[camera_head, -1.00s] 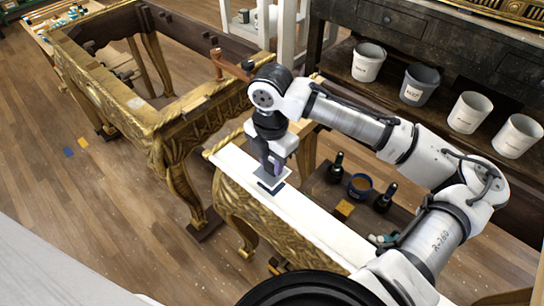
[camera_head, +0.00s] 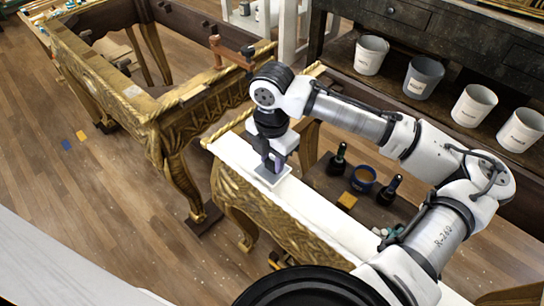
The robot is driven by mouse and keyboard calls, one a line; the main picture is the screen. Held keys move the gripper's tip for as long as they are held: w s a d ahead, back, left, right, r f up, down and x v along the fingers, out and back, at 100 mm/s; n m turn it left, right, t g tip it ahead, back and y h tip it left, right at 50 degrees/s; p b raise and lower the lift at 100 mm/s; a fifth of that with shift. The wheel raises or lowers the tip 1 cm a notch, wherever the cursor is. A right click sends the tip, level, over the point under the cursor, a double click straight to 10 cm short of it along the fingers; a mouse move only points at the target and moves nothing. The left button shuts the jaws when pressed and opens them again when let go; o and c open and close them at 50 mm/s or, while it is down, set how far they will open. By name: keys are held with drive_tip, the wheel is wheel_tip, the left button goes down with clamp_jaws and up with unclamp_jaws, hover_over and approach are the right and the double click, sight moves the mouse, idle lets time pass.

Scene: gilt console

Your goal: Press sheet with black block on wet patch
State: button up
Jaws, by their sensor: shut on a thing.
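My gripper (camera_head: 273,168) points down over the white top (camera_head: 310,212) of the gilt console, near its far left end. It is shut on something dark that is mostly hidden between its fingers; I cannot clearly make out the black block. A small pale grey square sheet (camera_head: 271,178) is directly beneath the gripper, at or very close to the white top. I cannot tell whether it is fully in contact. The wet patch cannot be seen; the sheet and gripper cover that area.
Right of the console, a low dark shelf holds two dark bottles (camera_head: 338,160) (camera_head: 388,190), a blue-rimmed jar (camera_head: 362,180) and a yellow block (camera_head: 347,200). Several buckets (camera_head: 423,78) stand under the dark bench. A gilt table frame (camera_head: 165,110) stands behind left.

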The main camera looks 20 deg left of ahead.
drive_tip(key=shift+f+b, duration=0.3)
drive_tip(key=shift+f, duration=0.4)
idle(1.5)
wheel_tip(320, 180, up, 7)
drive_tip(key=p, duration=0.6)
drive_tip(key=shift+r, duration=0.1)
idle(0.6)
